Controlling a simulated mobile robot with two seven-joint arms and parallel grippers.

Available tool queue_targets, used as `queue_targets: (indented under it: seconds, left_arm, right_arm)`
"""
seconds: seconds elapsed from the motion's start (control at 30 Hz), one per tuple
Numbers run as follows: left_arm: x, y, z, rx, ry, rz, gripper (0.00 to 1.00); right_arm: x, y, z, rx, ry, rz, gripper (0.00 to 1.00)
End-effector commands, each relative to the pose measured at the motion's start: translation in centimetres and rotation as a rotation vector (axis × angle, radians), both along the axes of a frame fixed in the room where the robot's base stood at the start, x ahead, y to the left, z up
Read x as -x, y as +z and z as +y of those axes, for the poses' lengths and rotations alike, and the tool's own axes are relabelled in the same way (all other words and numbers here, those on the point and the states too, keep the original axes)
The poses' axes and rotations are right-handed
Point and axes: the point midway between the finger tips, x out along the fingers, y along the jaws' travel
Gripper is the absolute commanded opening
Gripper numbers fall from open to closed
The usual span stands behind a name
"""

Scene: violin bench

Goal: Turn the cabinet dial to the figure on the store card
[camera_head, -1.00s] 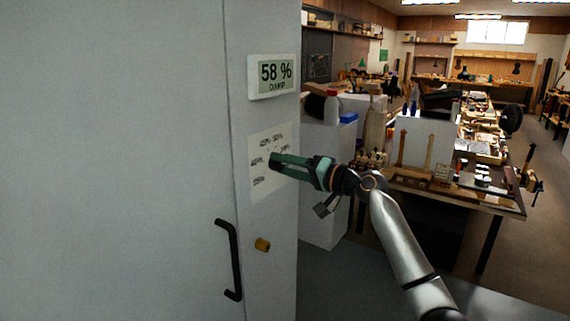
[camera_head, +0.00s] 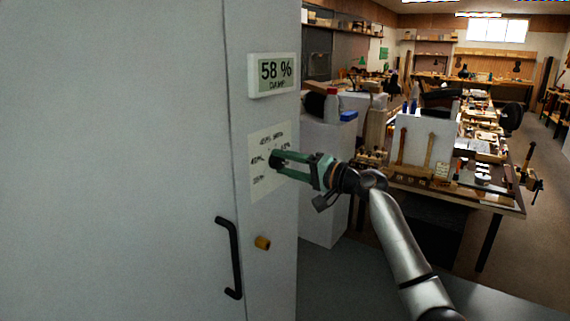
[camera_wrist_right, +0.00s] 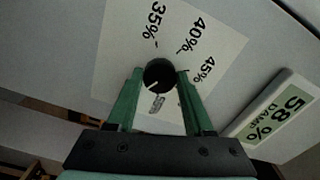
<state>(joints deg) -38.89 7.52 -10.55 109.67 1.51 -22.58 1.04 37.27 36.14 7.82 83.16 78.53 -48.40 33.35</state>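The black round dial (camera_wrist_right: 160,75) sits on a white scale sheet (camera_wrist_right: 115,50) on the cabinet (camera_head: 120,150). My right gripper (camera_head: 273,161) reaches it from the right. In the wrist view its two green fingers (camera_wrist_right: 160,78) lie on either side of the dial and appear shut on it. The dial's white mark points to the lower left in that view. The figures 35%, 40% and 45% are readable; a further one below the dial is blurred. A display (camera_head: 273,74) reads 58 % DAMP. I cannot make out the store card. My left gripper is not in view.
A workbench (camera_head: 460,198) crowded with tools stands behind my right arm. The floor at the far right is open.

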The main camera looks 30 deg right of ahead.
Motion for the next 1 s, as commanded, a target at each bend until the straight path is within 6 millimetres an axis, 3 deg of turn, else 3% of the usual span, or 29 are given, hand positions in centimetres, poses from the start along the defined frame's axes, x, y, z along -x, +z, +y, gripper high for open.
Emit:
queue_targets:
  seconds: [0.03, 0.27, 0.57, 0.77, 1.0]
  left_arm:
    - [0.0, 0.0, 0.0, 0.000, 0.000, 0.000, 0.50]
    - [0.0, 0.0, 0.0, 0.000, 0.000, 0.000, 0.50]
    - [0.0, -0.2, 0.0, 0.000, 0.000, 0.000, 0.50]
    - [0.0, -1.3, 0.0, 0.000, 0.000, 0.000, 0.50]
    - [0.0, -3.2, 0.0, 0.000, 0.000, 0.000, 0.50]
  right_arm:
    - [0.0, 0.2, -0.1, -0.004, -0.003, -0.004, 0.57]
    - [0.0, 0.1, 0.0, -0.001, 0.000, -0.002, 0.81]
    - [0.3, -0.1, -0.2, 0.001, -0.001, -0.001, 0.81]
    - [3.0, -0.4, -1.3, 0.004, -0.002, 0.000, 0.81]
    - [8.0, -0.4, -3.3, 0.003, -0.002, -0.001, 0.81]
